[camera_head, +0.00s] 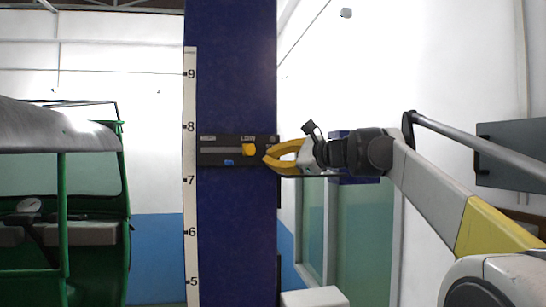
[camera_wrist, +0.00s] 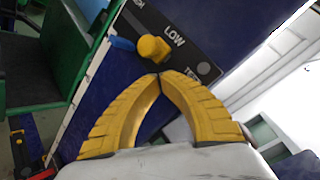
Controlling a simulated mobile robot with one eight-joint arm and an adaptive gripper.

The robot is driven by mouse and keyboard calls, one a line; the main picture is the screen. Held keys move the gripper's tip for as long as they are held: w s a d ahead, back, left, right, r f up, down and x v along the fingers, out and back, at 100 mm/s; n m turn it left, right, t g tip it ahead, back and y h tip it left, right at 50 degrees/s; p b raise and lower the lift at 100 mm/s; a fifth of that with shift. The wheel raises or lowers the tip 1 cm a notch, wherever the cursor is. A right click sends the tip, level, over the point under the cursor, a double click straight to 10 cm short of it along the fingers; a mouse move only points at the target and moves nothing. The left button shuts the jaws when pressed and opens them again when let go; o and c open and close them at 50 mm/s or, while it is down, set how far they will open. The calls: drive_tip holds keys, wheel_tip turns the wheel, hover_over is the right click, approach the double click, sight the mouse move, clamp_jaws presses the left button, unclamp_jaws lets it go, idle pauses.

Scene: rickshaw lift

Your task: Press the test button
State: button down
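A dark control panel (camera_head: 222,142) is on the blue column, with a yellow knob (camera_head: 249,150) on its slider track. In the wrist view, the panel (camera_wrist: 190,51) shows the word LOW, a partly covered label starting TE, and a round grey button (camera_wrist: 204,68) beside that label. The yellow knob (camera_wrist: 152,48) also shows there. My gripper (camera_head: 267,158) is at the panel's right end, its yellow fingers meeting at the tips. In the wrist view, the fingertips (camera_wrist: 158,75) are between the knob and the grey button, nearer the knob. Whether they touch the panel is unclear.
The blue column (camera_head: 235,235) bears a white numbered scale (camera_head: 190,210). A small blue piece (camera_head: 229,162) is below the slider track. A green rickshaw (camera_head: 62,215) stands at the left. A grey box (camera_head: 512,150) is on the right wall.

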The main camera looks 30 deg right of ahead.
drive_tip(key=shift+w+d, duration=0.1)
drive_tip(key=shift+w, duration=0.2)
idle(0.4)
drive_tip(key=shift+s, duration=0.1)
drive_tip(key=shift+s+a, duration=0.25)
drive_tip(key=shift+s, duration=0.55)
drive_tip(key=shift+s+a, duration=0.25)
drive_tip(key=shift+s, duration=0.55)
drive_tip(key=shift+s+a, duration=0.2)
drive_tip(key=shift+s, duration=0.6)
drive_tip(key=shift+s+a, duration=0.25)
drive_tip(key=shift+s, duration=0.55)
